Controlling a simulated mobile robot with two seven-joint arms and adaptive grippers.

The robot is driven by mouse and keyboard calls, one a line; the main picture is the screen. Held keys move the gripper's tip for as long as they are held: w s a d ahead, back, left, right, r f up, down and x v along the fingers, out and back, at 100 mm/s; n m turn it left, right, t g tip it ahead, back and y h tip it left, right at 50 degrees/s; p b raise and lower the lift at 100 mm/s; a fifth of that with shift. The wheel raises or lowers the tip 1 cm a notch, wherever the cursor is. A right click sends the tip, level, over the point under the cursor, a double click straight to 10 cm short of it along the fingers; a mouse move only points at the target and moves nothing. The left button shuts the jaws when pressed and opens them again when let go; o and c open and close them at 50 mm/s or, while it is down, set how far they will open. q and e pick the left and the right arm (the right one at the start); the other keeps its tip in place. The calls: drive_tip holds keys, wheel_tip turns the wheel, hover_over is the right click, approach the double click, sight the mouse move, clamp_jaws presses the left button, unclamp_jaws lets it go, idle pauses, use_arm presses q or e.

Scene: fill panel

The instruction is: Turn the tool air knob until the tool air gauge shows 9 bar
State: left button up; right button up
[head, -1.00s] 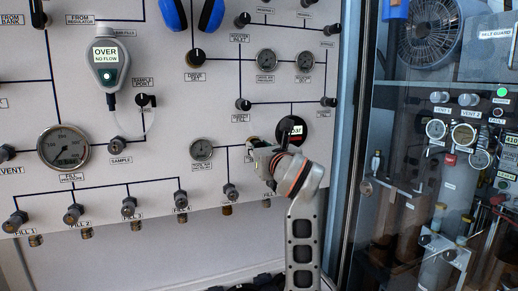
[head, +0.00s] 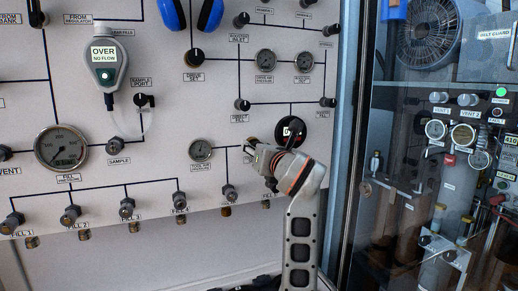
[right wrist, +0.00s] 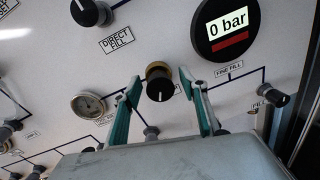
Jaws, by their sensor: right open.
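A brass-collared black knob (right wrist: 160,82), which I take for the tool air knob, stands on the panel with a white mark pointing down. My right gripper (right wrist: 157,78) is open, with one finger on each side of the knob and visible gaps between. In the head view my right gripper (head: 257,153) mostly hides that knob. A small round gauge (head: 201,150) is left of it, probably the tool air gauge; it also shows in the right wrist view (right wrist: 88,106), its reading too small to tell. My left gripper is not in view.
A black round display (right wrist: 227,30) reading 0 bar is above right of the knob. The direct fill knob (right wrist: 90,12) is above left and the fine fill knob (right wrist: 271,95) to the right. A glass-fronted cabinet (head: 440,150) borders the panel's right.

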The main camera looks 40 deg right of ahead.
drive_tip(key=v, duration=0.7)
drive_tip(key=shift+s, duration=0.2)
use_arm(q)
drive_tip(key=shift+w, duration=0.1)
use_arm(e)
drive_tip(key=shift+a, duration=0.1)
idle(2.0)
